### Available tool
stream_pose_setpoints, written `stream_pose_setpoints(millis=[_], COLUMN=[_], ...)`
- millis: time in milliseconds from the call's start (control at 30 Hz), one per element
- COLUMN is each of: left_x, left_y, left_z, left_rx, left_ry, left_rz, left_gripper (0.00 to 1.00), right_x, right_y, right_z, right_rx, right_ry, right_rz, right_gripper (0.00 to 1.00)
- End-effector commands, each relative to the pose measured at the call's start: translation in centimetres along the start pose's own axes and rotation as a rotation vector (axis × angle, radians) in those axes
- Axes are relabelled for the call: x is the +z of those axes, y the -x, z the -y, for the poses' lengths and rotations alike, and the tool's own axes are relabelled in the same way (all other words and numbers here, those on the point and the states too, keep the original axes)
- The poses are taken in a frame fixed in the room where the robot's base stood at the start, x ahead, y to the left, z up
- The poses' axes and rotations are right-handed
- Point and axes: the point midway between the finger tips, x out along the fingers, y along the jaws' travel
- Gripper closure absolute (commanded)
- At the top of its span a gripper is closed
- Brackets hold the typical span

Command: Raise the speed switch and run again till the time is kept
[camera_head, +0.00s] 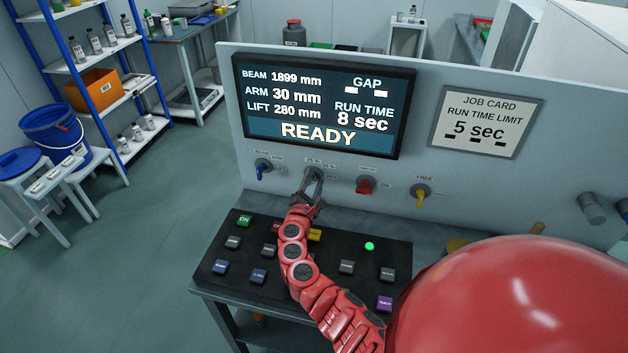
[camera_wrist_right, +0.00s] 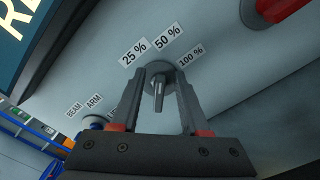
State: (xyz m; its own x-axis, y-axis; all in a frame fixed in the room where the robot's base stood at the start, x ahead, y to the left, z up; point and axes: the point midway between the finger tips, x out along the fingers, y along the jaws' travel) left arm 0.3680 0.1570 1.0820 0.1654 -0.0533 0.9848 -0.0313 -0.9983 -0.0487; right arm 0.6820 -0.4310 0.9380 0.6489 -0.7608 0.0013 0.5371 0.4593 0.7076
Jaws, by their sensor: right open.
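The speed switch is a grey knob (camera_head: 315,173) on the upright panel below the display. In the wrist view the same knob (camera_wrist_right: 158,78) has a narrow handle and labels 25 %, 50 % and 100 % around it. Which label it points to, I cannot tell for sure. My right gripper (camera_head: 307,192) is open, with one finger on each side of the handle; contact is not clear. The display (camera_head: 324,104) reads BEAM 1899 mm, ARM 30 mm, LIFT 280 mm, RUN TIME 8 sec, READY. The job card (camera_head: 485,121) reads RUN TIME LIMIT 5 sec. My left gripper is not in view.
A blue switch (camera_head: 263,166) is left of the knob; a red switch (camera_head: 366,186) and a yellow one (camera_head: 420,193) are to its right. The sloping console (camera_head: 330,287) below carries several buttons, including a green ON button (camera_head: 244,220), and a lit green lamp (camera_head: 369,246).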

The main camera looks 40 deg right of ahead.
Motion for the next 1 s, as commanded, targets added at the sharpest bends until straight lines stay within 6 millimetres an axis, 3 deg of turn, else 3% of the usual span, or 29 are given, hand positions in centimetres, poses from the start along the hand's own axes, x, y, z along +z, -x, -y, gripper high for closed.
stream_pose_setpoints(millis=[167,700,1000], left_x=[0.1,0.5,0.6], left_y=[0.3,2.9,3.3], left_z=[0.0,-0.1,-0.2], left_rx=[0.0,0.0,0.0], left_ry=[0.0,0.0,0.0], left_rz=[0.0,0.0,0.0], left_gripper=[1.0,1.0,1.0], right_x=[-0.2,-0.3,-0.1], right_y=[2.6,14.5,16.8], right_z=[0.0,0.1,0.1], right_rx=[0.003,0.004,0.0], right_ry=[0.0,0.0,0.002], right_rz=[-0.006,-0.006,-0.003], right_gripper=[0.55,0.55,0.55])
